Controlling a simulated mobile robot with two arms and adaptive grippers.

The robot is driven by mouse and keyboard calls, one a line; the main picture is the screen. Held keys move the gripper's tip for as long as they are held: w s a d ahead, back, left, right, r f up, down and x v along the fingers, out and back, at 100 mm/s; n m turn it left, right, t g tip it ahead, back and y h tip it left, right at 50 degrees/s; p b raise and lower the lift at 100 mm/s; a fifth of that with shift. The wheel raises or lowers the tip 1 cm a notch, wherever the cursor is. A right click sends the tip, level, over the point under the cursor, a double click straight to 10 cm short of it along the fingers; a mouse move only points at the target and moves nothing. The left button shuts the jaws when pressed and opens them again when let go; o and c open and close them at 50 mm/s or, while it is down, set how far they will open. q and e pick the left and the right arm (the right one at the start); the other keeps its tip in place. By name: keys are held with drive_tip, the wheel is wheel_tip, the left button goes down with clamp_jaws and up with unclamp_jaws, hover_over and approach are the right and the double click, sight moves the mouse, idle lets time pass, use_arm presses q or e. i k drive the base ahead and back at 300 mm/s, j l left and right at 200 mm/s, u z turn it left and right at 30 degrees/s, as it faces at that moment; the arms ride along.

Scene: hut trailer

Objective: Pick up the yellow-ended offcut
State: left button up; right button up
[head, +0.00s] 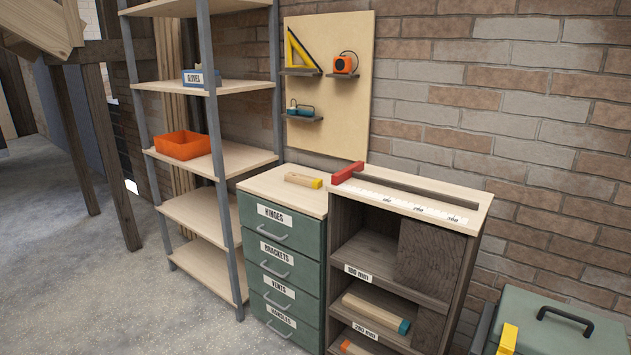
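The yellow-ended offcut (303,180) is a short pale wooden piece with a yellow end on its right. It lies flat on the pale top of the green drawer cabinet (283,235), left of the dark wooden rack. Nothing touches or covers it. Neither of my grippers shows in the head view.
The dark wooden rack (470,204) has a red stop block (347,172) and ruler strip on top. A blue-ended offcut (375,312) lies on its shelf. Left stands an open shelf unit with an orange bin (182,145). A green toolbox (556,325) is at lower right. Floor at left is clear.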

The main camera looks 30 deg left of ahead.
sight(298, 179)
drive_tip(key=i+j, duration=0.4)
drive_tip(key=j, duration=0.15)
drive_tip(key=i+j, duration=0.4)
drive_tip(key=j, duration=0.15)
